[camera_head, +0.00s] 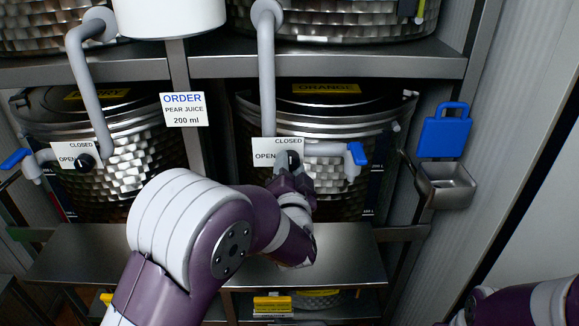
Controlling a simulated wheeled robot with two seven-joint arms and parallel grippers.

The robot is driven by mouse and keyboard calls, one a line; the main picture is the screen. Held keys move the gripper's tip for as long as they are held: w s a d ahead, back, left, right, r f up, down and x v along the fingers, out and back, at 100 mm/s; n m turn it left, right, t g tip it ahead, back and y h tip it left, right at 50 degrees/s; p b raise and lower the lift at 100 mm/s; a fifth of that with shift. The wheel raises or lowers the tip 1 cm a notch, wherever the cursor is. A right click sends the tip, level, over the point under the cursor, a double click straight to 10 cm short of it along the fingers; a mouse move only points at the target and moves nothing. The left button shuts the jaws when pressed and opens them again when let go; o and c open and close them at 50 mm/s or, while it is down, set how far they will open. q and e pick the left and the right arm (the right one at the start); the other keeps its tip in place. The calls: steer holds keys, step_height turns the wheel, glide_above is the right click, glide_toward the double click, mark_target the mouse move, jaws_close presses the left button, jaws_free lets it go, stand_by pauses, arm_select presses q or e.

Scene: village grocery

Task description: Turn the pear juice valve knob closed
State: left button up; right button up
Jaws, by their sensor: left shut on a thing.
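A black valve knob (293,158) sits at the right of a white OPEN/CLOSED plate (268,150) at a grey pipe, in front of the metal tank whose lid label reads ORANGE (326,88). My left gripper (291,176) is at this knob from below and shut on it; its fingers hide part of the knob, and I cannot tell its exact turn. No label reading pear shows on a tank; a white order card (184,109) reads PEAR JUICE 200 ml. My right gripper is out of view; only my right arm shows at the lower right.
A blue-handled spout (355,160) stands right of the held knob. Another black knob (84,161) with its plate is at the left tank. A blue-backed metal holder (446,150) hangs at right. A bare steel shelf (345,262) lies below.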

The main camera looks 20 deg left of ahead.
arm_select(q)
steer(key=shift+r, duration=0.45)
steer(key=o, duration=1.1)
steer(key=shift+d, duration=0.1)
steer(key=shift+c, duration=0.2)
steer(key=shift+d+f, duration=0.15)
steer(key=shift+s, duration=0.1)
steer(key=shift+s+f, duration=0.1)
steer(key=shift+f, duration=0.05)
steer(key=b+v, duration=0.5)
steer(key=v, duration=0.7)
steer(key=shift+s, duration=0.2)
